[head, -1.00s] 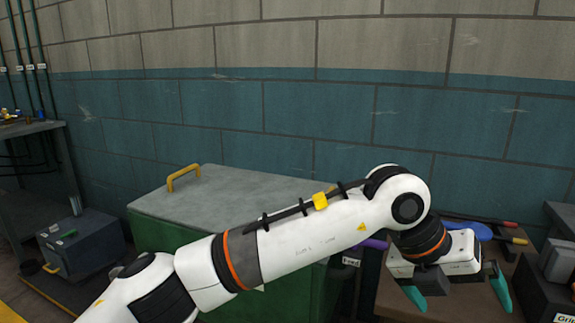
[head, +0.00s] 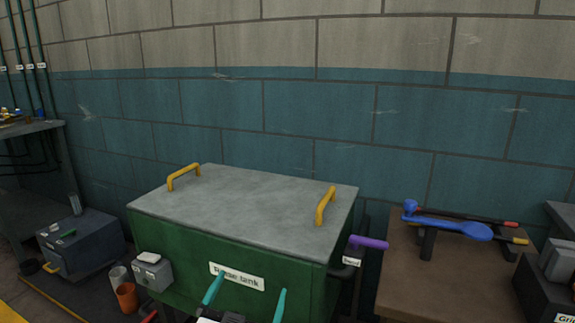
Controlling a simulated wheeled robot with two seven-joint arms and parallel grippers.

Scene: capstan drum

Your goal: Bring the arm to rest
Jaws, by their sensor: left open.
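My left gripper (head: 244,296) shows at the bottom edge of the head view, in front of the green tank. Its two teal fingertips point up and stand apart, open, with nothing between them. Most of its arm is below the picture. My right gripper is not in view. The green tank (head: 175,233) has a grey lid (head: 250,203), a yellow handle (head: 184,176) at its left and another yellow handle (head: 325,206) at its right. The lid lies flat on it. A label on its front is partly covered by a fingertip.
A bench (head: 400,285) at the right bears a blue spoon-shaped tool (head: 450,227). A purple handle (head: 370,242) sticks out beside the tank. A grey box (head: 152,272), an orange cup (head: 126,297) and a toolbox (head: 85,244) are at the left. The wall closes off the back.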

